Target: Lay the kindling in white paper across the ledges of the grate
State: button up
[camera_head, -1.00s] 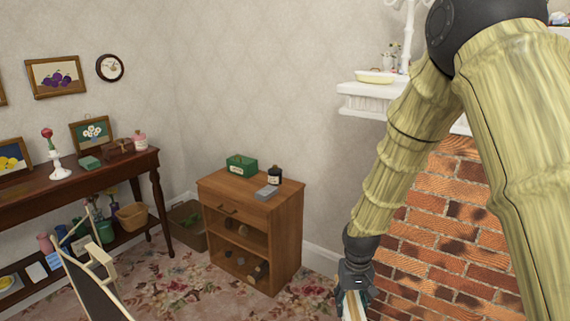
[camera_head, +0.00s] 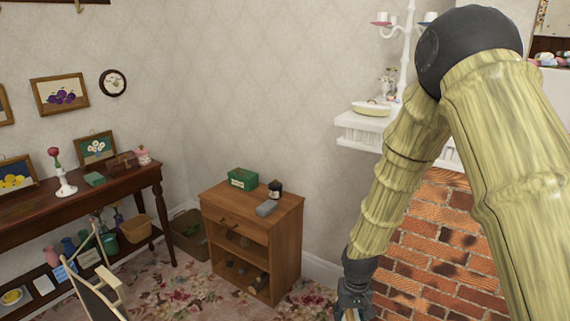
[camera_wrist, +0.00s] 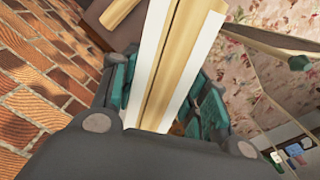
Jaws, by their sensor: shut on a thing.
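My gripper (camera_wrist: 168,88) has its teal fingers closed on the sides of the kindling (camera_wrist: 182,45), pale wood sticks with white paper along both sides. The bundle runs from between the fingers up past the top edge of the wrist view. In the head view my gripper (camera_head: 351,306) is at the bottom edge, in front of the brick fireplace, and only a sliver of what it holds shows. I cannot make out the grate or its ledges in either view.
The brick wall (camera_head: 440,243) is close to my arm, with a white mantel (camera_head: 365,130) above it. A wooden cabinet (camera_head: 284,238) stands left of my gripper. A dark side table (camera_head: 100,199) is farther left. In the wrist view a pale stick (camera_wrist: 118,12) lies near the top.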

jog(key=s+f, duration=0.1)
jog(key=f, duration=0.1)
jog(key=s+f, duration=0.2)
jog(key=shift+s+f, duration=0.1)
jog(key=shift+s, duration=0.15)
